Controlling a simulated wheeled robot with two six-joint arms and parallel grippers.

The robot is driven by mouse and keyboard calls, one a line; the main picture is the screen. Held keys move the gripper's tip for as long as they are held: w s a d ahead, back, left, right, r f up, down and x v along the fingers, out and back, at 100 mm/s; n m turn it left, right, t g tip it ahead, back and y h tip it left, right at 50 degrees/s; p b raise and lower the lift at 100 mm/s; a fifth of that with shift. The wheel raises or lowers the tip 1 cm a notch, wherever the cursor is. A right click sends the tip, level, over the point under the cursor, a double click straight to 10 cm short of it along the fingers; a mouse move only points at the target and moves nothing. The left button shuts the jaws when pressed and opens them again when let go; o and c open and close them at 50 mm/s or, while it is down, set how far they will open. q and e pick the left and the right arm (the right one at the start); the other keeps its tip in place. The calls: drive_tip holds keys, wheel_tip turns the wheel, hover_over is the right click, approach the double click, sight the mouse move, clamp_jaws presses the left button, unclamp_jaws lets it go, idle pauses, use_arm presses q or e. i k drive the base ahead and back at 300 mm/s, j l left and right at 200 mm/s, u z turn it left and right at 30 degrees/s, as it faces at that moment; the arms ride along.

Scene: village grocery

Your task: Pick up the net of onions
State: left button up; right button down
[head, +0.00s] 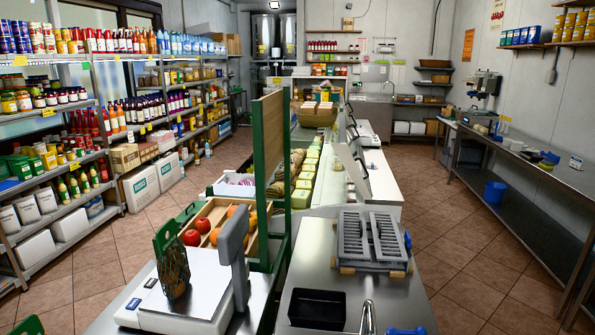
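A dark net bag (175,275) with a green top and brownish, mesh-like sides stands upright on the pale plate of a weighing scale (205,285) at the lower left. It looks like the net of onions, but its contents are too dark to make out. The scale's grey display post (233,240) rises just to the right of the bag. Neither of my grippers can be made out in the head view, and nothing is seen holding the bag.
A wooden crate (262,248) of red and orange produce sits behind the scale, beside a green-framed wooden panel (269,150). A black tray (317,308) and a grey slatted rack (370,238) occupy the steel counter to the right. Tiled floor is open on both sides.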

sight(174, 270)
drive_tip(key=j+z, duration=0.15)
drive_tip(key=z, duration=0.5)
drive_tip(key=j+z, duration=0.2)
drive_tip(key=j, duration=0.2)
drive_tip(key=k+j+z, duration=0.2)
drive_tip(key=j, duration=0.2)
drive_tip(key=j+z, duration=0.2)
drive_tip(key=j, duration=0.2)
drive_tip(key=k+j+z, duration=0.4)
drive_tip(key=j, duration=0.25)
drive_tip(key=k+j, duration=0.25)
drive_tip(key=j, duration=0.2)
drive_tip(key=k+j, duration=0.2)
drive_tip(key=j, duration=0.25)
drive_tip(key=k+j, duration=0.25)
drive_tip(key=j, duration=0.2)
drive_tip(key=k+j+z, duration=0.1)
drive_tip(key=k+j, duration=0.15)
drive_tip(key=j, duration=0.2)
drive_tip(key=k+j, duration=0.25)
drive_tip(key=j, duration=0.2)
